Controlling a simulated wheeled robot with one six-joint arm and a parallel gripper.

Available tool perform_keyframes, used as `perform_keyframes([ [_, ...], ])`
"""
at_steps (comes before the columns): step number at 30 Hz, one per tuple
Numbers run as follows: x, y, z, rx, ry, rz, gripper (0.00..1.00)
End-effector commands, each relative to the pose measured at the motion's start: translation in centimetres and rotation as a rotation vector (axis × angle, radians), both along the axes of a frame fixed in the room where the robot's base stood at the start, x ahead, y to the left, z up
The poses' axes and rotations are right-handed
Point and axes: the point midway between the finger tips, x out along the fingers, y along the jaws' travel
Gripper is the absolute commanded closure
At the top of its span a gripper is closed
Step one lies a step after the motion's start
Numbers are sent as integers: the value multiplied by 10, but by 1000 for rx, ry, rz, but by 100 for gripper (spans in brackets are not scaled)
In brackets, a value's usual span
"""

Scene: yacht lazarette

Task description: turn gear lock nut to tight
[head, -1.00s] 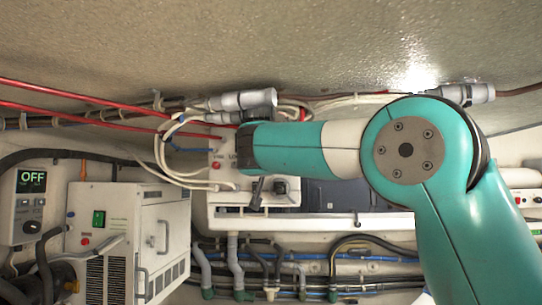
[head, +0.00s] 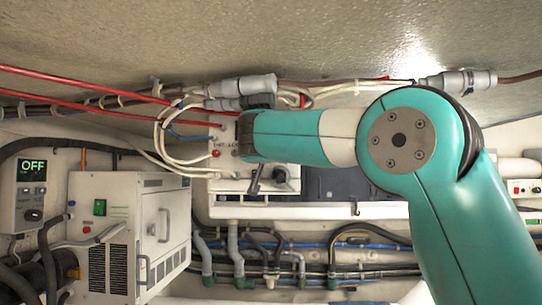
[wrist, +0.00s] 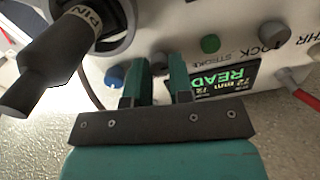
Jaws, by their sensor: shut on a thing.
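In the wrist view, my gripper (wrist: 160,62) has its two green fingers reaching to the front of a pale control box (wrist: 235,20). They are shut on a small, mostly hidden part at the box face; I take it for the gear lock nut, but its shape and turn angle cannot be read. A lit display (wrist: 222,84) with green "READ" lettering is right of the fingers, and a "LOCK" label stands near a dark knob (wrist: 303,37). In the head view, my forearm hides the fingers and part of the same box (head: 225,187).
In the wrist view, a dark cylinder marked "PIN" (wrist: 58,48), a blue knob (wrist: 115,76) and a green button (wrist: 210,43) sit close around the fingers. In the head view, white cables (head: 163,140) and red lines (head: 95,102) run beside the box under the low ceiling.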

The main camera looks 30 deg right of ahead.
Motion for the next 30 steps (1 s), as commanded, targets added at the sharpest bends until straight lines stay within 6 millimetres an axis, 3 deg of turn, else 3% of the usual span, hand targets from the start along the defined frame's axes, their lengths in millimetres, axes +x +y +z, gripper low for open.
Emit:
perform_keyframes([
  [30,0,-1,-4,738,-500,-1,100],
])
